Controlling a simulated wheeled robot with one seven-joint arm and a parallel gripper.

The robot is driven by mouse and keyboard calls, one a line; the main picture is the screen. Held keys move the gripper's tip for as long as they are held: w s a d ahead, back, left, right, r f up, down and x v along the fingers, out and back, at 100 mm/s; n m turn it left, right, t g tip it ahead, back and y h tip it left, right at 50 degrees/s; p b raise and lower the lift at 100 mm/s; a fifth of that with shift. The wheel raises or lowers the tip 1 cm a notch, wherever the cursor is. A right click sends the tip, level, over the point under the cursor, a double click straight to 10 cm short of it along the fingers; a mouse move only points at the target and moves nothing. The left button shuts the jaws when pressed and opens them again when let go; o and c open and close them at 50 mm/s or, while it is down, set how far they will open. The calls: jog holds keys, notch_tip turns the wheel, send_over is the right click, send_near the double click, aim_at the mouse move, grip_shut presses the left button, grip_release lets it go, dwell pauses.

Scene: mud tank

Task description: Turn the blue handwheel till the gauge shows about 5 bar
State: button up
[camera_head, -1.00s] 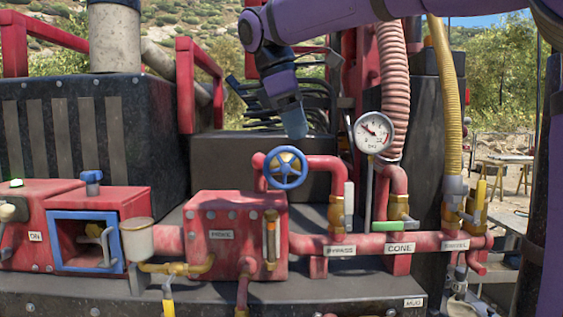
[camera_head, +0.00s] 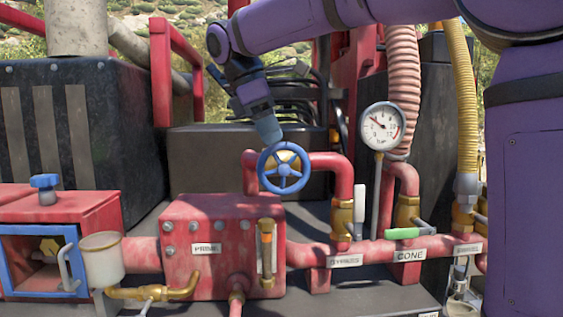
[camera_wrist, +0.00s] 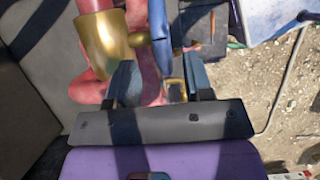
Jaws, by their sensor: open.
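The blue handwheel (camera_head: 283,170) faces me upright on a brass valve body on red piping. In the wrist view the wheel (camera_wrist: 159,30) shows nearly edge-on, beside the brass body (camera_wrist: 103,42). My gripper (camera_head: 270,135) comes down from the upper left to just above the wheel's top rim; contact cannot be told. In the wrist view my gripper (camera_wrist: 160,75) has its two fingers apart, with the wheel's edge running in line with the gap. The round white gauge (camera_head: 382,126) is right of the wheel. Its thin needle points to the upper left; the exact reading is too small to tell.
A red box labelled PRIME (camera_head: 222,250) stands below the wheel. Right of it are a white-handled bypass valve (camera_head: 359,212) and a green-handled cone valve (camera_head: 401,233). A ribbed pink hose (camera_head: 402,75) hangs behind the gauge. A dark block (camera_head: 225,160) lies behind the wheel.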

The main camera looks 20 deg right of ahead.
aim_at(284, 169)
jog(key=x, duration=0.6)
jog(key=shift+d+f, duration=0.1)
jog(key=shift+f, duration=0.15)
jog(key=shift+s, duration=0.1)
grip_shut()
